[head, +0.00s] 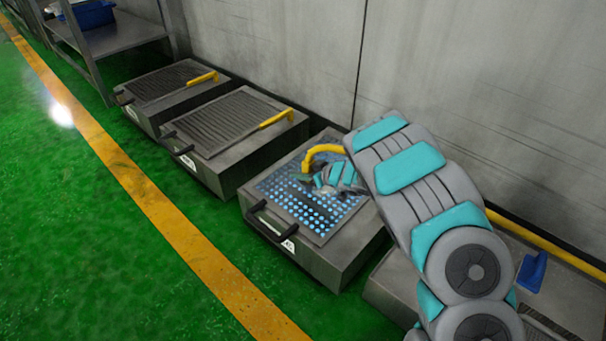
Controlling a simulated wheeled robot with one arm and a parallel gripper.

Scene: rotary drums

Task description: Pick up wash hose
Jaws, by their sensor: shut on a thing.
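The wash hose (321,149) is a short, curved yellow piece above the back of the third grey box. Its left end bends down toward my gripper (322,180). My gripper is small in the head view and sits over the box's perforated top, shut on the hose. The fingertips are partly hidden by my wrist and are hard to make out. My grey and teal arm reaches in from the lower right and covers the right side of this box.
The third box (335,262) has a top with blue-lit holes and a black front handle. Two ribbed-top boxes (232,122) (165,80) with yellow pieces stand to its left. A grey wall (285,45) runs behind. Green floor (120,240) lies clear in front.

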